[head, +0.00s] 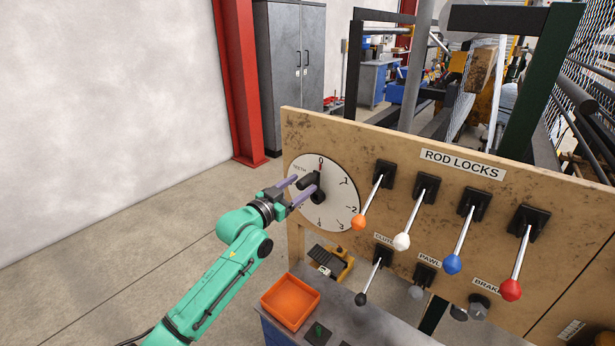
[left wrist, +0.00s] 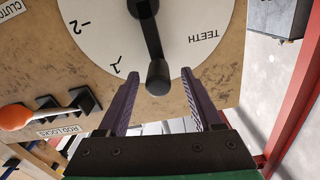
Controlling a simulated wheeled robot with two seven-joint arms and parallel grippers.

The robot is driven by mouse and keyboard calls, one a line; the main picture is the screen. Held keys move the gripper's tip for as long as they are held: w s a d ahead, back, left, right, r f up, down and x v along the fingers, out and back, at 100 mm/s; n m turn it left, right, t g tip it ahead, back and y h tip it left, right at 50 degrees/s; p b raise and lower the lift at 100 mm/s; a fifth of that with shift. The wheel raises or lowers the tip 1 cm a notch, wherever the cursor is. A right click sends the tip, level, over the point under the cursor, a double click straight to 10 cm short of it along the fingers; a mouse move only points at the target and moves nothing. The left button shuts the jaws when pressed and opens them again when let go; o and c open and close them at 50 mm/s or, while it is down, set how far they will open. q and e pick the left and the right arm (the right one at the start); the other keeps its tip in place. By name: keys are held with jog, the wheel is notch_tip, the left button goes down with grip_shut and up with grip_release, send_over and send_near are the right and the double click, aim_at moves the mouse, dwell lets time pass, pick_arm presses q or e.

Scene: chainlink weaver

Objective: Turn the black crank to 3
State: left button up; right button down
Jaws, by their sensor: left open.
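The black crank (head: 318,197) is mounted on a round white dial (head: 338,205) marked TEETH, with numbers around its edge and 0 at the top. In the left wrist view the crank arm (left wrist: 151,35) runs from the hub at the top down to its black knob (left wrist: 158,78), a little to the right of the 1. The crank appears to point near 0; the knob covers that part of the dial. My left gripper (head: 305,184) is open, its purple fingers on either side of the knob, not clamped on it. My right gripper is not in view.
The wooden panel (head: 300,130) carries several levers right of the dial, including an orange-knobbed one (head: 359,222) close by. A black-knobbed clutch lever (head: 361,299) is lower. An orange tray (head: 290,302) sits on the bench below. The floor left of the panel is clear.

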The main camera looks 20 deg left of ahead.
aim_at(307, 180)
pick_arm(q)
jog(key=x, duration=0.3)
jog(key=shift+w+d+r, duration=0.1)
jog(key=shift+d, duration=0.15)
grip_shut()
dwell(1.1)
